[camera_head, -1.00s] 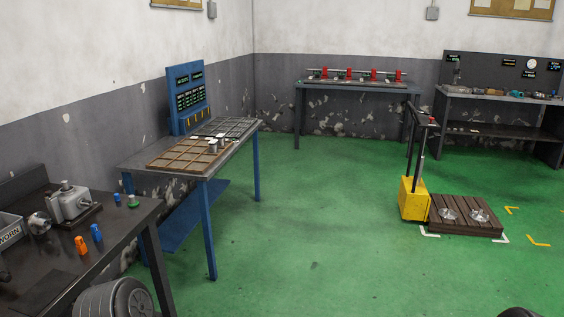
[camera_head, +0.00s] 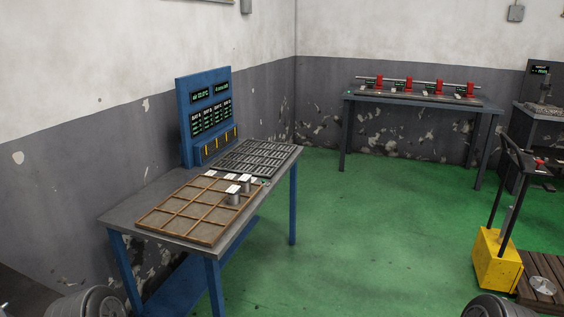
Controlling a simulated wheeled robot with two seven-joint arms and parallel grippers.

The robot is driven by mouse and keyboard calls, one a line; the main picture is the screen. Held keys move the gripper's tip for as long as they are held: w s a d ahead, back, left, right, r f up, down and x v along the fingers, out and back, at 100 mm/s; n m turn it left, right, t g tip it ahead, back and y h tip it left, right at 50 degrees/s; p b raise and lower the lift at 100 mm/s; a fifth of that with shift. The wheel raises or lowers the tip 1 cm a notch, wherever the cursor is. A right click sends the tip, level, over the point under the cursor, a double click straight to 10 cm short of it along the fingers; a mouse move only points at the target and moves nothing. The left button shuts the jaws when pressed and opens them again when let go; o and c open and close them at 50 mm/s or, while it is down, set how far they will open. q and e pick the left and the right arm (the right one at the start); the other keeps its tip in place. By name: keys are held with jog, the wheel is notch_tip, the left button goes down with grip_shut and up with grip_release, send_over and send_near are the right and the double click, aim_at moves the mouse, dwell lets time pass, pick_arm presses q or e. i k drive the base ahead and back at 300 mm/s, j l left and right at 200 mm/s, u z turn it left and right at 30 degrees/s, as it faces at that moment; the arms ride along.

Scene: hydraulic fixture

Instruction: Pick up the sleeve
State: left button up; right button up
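Which one is the task's sleeve I cannot tell. Dark rounded parts of my own arms show at the bottom left and bottom right edges. Neither gripper is in view.
A dark slotted tray (camera_head: 262,152) lies behind the wooden one on the table (camera_head: 127,215). A blue display panel (camera_head: 205,88) stands at its back edge. Clear green floor lies right of it. A yellow lift cart (camera_head: 497,262) and wooden pallet (camera_head: 548,268) stand at right.

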aim_at(245, 181)
jog(key=i+z, duration=0.2)
jog(key=i, duration=0.3)
jog(key=i+j+z, duration=0.2)
jog(key=i, duration=0.25)
jog(key=i+j+z, duration=0.15)
jog(key=i, duration=0.3)
jog(key=i+j+z, duration=0.2)
jog(key=i, duration=0.3)
jog(key=j, duration=0.1)
